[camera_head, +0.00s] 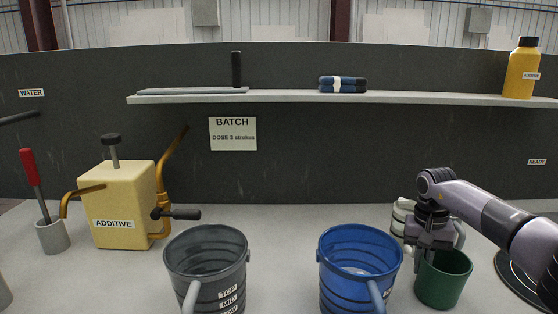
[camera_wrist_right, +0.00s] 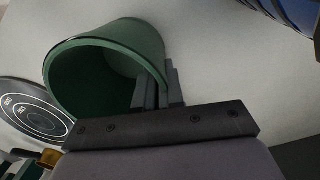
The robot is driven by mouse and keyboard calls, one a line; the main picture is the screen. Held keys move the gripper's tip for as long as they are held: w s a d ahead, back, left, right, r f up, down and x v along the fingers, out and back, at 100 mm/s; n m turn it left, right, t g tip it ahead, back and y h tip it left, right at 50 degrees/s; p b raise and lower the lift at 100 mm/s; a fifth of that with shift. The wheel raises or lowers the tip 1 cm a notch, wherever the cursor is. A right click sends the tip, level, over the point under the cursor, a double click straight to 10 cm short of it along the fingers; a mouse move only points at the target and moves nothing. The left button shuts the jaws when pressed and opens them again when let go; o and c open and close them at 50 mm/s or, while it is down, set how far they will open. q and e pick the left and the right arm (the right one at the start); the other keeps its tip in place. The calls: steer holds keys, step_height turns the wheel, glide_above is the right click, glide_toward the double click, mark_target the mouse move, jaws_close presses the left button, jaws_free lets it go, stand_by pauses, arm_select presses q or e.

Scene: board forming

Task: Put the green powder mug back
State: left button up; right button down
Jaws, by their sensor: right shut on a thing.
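The green mug (camera_head: 443,281) is at the right of the worktop in the head view, just right of the blue bucket. In the right wrist view the green mug (camera_wrist_right: 125,40) shows its open mouth, and its inside is dark with no powder that I can make out. My right gripper (camera_head: 428,252) is over the mug's left rim. In the wrist view its fingers (camera_wrist_right: 158,90) are shut on the mug's wall at the rim. I cannot tell whether the mug's base touches the worktop. My left gripper is not in view.
A blue bucket (camera_head: 358,262) stands close left of the mug. A white container (camera_head: 402,215) is behind it, partly hidden by my gripper. A round dark pad with rings (camera_head: 518,272) lies at right. A grey bucket (camera_head: 207,262) and yellow additive dispenser (camera_head: 120,200) stand farther left.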

steer(key=shift+f, duration=0.35)
steer(key=c, duration=0.8)
jaws_free()
steer(key=shift+c, duration=0.2)
steer(key=shift+r, duration=0.1)
step_height(320, 180, up, 7)
steer(key=shift+a+b, duration=0.2)
steer(key=shift+b, duration=0.25)
